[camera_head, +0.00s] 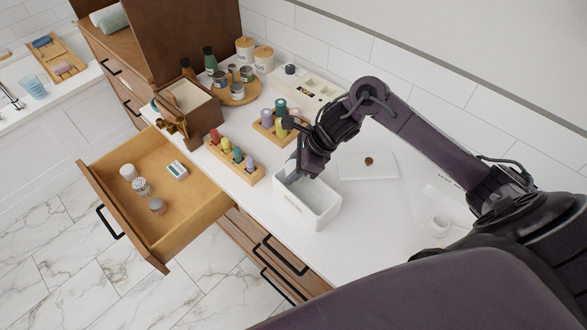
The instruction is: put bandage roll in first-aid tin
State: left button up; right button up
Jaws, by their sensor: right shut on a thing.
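The first-aid tin (321,213) is a white, open, rectangular box standing on the white counter near its front edge. My right gripper (291,178) points down at the tin's far left end, with its fingertips at or just inside the rim. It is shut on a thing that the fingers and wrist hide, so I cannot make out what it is. I cannot pick out the bandage roll for certain. A small white cylinder (128,172) lies in the open drawer, too small to identify. My left gripper is not in view.
The open wooden drawer (205,217) juts out at left, holding several small items. Wooden racks of coloured bottles (237,162) stand left of and behind the tin. A flat white lid with a brown knob (380,170) lies right of it. A brown box (203,115) stands behind.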

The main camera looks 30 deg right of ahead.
jog(key=o, duration=0.7)
jog(key=shift+s+f, duration=0.45)
jog(key=shift+f, duration=0.1)
jog(key=shift+r+p, duration=0.4)
jog(key=shift+p, duration=0.2)
jog(key=shift+w+r+p, duration=0.15)
jog(key=shift+r+p, duration=0.25)
jog(key=shift+p, duration=0.2)
jog(key=shift+d+r+b, duration=0.95)
jog(key=shift+r+b, duration=0.2)
jog(key=shift+r, duration=0.05)
jog(key=shift+a+b+v, duration=0.2)
jog(key=shift+b+v, duration=0.65)
jog(key=shift+v, duration=3.65)
jog(key=shift+r, duration=0.1)
